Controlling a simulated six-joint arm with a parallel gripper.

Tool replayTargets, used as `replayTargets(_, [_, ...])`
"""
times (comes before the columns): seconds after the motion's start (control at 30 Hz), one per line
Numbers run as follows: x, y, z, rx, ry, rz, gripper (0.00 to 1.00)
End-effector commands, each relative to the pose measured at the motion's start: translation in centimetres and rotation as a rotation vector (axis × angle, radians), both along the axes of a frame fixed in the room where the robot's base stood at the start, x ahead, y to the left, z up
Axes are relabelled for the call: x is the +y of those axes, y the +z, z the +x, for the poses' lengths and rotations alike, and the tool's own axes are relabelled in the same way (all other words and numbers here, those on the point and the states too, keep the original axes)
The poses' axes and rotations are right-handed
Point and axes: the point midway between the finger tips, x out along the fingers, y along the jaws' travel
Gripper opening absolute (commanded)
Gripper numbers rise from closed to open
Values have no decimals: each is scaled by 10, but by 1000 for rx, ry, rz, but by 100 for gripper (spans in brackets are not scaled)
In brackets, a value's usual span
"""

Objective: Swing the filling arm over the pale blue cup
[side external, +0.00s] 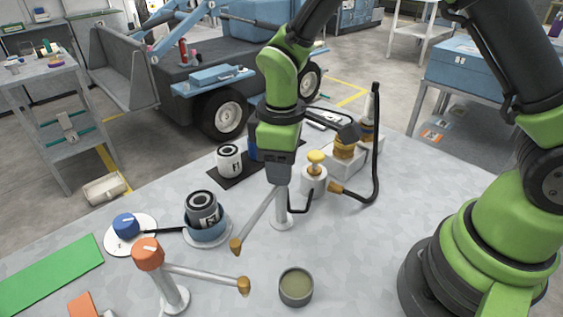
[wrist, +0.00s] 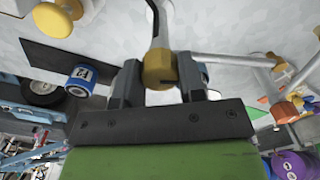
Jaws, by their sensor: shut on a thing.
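In the side view my gripper (side external: 279,182) points down at the top of a pale post with a silver filling arm (side external: 258,222), which reaches toward the lower left and ends in a brass tip. In the wrist view my gripper (wrist: 160,85) is shut on an ochre knob (wrist: 158,66), with a black rod beside it. A blue cup (side external: 208,232) stands on a pale saucer at the left with a black-and-white canister in it. The arm's tip is to its right, apart from it. A grey cup (side external: 296,299) with olive contents stands at the front.
An orange-topped post (side external: 148,255) carries a second silver arm (side external: 205,273) near the grey cup. A blue knob (side external: 126,224) is left of the blue cup. A yellow-topped oiler (side external: 314,175) and black hose (side external: 375,145) are on the right. The tabletop's right front is clear.

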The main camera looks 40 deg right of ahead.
Motion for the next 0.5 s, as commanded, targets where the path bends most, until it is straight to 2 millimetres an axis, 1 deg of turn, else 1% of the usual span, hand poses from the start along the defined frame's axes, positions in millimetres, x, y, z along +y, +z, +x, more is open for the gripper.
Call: replayTargets(0.5, [0, 1, 1, -3, -491, 2, 0])
